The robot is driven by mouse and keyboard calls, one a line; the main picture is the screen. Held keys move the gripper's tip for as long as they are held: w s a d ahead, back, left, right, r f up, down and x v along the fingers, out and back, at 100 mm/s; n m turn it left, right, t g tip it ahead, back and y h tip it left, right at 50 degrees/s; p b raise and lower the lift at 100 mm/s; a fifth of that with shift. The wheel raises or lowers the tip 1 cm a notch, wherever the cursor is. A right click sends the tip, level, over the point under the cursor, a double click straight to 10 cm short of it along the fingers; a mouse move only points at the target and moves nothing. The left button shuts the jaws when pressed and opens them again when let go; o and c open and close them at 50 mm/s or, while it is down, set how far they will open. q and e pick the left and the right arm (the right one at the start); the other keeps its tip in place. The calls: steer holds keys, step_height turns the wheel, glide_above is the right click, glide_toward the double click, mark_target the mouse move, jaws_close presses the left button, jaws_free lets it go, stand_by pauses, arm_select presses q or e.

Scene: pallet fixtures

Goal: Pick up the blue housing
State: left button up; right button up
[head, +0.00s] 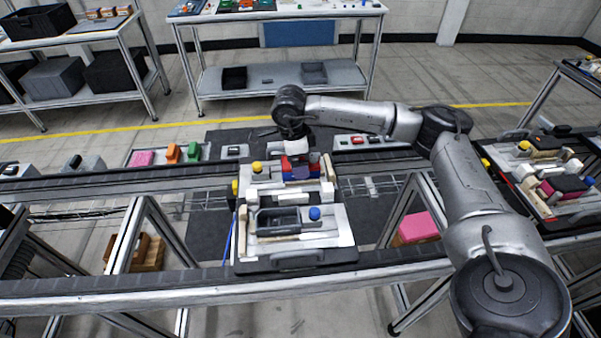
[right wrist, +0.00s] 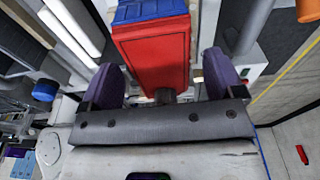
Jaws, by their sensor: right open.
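The blue housing (head: 298,174) sits in a fixture on the far half of the middle pallet (head: 243,262). A red block (right wrist: 152,55) adjoins it; I cannot tell whether they are joined. In the right wrist view the blue part (right wrist: 147,10) shows at the top edge, cut off by the frame. My right gripper (right wrist: 163,78) is open, with its purple fingers on either side of the red block's near end. In the head view the right hand is over the red and blue parts and partly hides them. My left gripper is in neither view.
On the same pallet stand a dark grey open tray (head: 278,220), a blue knob (head: 314,213) and a yellow knob (head: 257,167). Another loaded pallet (head: 545,180) is on the right. Coloured parts (head: 172,153) lie in holders behind the conveyor rail (head: 90,285).

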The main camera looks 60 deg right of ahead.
steer(key=shift+s+d+f, duration=0.1)
steer(key=shift+s+f, duration=0.05)
steer(key=shift+f, duration=1)
steer(key=c, duration=1.1)
